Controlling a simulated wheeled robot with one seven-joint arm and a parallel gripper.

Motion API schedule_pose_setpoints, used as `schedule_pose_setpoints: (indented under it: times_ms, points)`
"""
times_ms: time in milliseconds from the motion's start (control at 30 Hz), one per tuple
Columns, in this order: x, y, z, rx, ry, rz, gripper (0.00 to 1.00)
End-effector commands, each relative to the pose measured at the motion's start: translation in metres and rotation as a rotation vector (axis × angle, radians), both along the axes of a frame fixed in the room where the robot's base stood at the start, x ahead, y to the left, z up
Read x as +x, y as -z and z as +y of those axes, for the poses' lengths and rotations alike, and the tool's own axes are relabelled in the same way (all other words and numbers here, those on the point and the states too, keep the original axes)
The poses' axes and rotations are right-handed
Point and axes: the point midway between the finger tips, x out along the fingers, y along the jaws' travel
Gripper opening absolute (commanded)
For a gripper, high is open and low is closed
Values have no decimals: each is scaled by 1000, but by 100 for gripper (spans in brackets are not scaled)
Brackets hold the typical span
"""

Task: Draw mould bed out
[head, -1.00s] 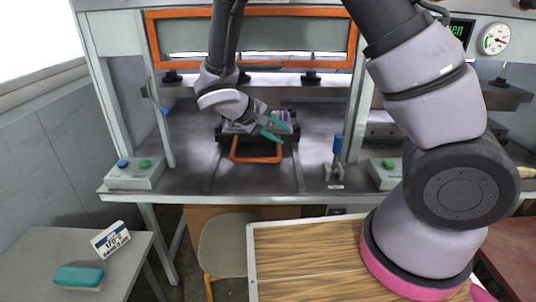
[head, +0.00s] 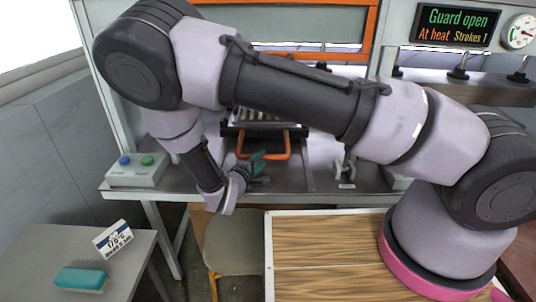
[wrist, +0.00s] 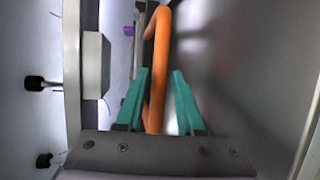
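The mould bed (head: 232,131) sits on the press table under the raised guard, partly hidden behind my arm. Its orange loop handle (head: 289,147) faces the front; the handle also shows in the wrist view (wrist: 159,60). Light strips (head: 245,115) lie on the bed. My gripper (head: 262,161) is at the front of the handle, low and left of its middle. In the wrist view its teal fingers (wrist: 161,72) are apart, with the orange bar running between them. I cannot tell whether either finger touches the bar.
The orange-framed guard (head: 372,30) is up, and the display (head: 455,25) reads "Guard open, At heat, Strokes 1". A two-button box (head: 138,170) stands at the table's left. A stool (head: 235,240) and a wooden-topped surface (head: 320,245) stand in front. A side table (head: 60,240) stands left.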

Motion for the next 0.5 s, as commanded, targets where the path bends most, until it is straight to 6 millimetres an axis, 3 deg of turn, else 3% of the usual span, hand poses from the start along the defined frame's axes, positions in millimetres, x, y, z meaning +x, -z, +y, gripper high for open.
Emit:
schedule_pose_setpoints:
  times_ms: [200,500]
  points:
    - [35,7,-17,-1,2,1,37]
    - [52,11,-24,0,1,1,37]
